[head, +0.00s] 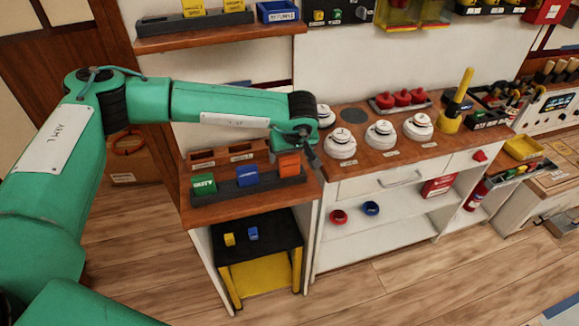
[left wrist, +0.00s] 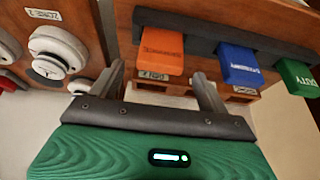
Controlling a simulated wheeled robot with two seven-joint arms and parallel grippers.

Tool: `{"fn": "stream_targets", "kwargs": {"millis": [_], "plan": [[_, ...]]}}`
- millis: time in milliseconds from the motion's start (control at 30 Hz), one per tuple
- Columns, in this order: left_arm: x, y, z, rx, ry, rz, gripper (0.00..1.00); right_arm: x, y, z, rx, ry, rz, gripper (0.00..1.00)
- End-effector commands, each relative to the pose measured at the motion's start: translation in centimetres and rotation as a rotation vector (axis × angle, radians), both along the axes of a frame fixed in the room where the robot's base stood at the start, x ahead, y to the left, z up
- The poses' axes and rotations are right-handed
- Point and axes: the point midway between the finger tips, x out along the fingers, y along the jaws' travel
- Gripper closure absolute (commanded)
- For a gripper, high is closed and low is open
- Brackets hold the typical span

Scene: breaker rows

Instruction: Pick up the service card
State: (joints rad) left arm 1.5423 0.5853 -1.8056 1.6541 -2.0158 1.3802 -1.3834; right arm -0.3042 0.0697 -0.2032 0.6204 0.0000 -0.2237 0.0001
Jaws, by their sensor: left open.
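Three cards stand in a dark rack (head: 228,187) on the wooden shelf: a green one (head: 203,185) reading DUTY, a blue one (head: 247,176) and an orange one (head: 289,164). The blue and orange lettering is too small to read surely, so I cannot tell for certain which is the service card. My left gripper (head: 314,158) is just right of the orange card in the head view. In the left wrist view my left gripper (left wrist: 158,80) is open and empty, with the orange card (left wrist: 162,48) ahead of the gap between its fingers, apart from them. My right gripper is not in view.
A wooden block with slots (head: 228,155) sits behind the rack. White round detectors (head: 341,146) stand on the counter to the right, with red knobs (head: 403,97) behind them. A black-topped stool (head: 270,241) stands below the shelf. The floor in front is clear.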

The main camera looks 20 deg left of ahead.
Motion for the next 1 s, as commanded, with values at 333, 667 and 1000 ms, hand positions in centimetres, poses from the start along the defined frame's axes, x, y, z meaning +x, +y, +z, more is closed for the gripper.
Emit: {"fn": "stream_targets", "kwargs": {"millis": [333,667,1000], "plan": [[1.1,0.7,-4.3,0.000,0.002,0.002,0.22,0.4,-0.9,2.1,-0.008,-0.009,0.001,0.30],[1.3,0.8,-4.9,-0.001,0.001,0.001,0.26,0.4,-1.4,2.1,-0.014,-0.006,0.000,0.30],[1.3,0.8,-4.9,-0.001,0.001,0.001,0.70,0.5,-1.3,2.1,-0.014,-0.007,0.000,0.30]]}}
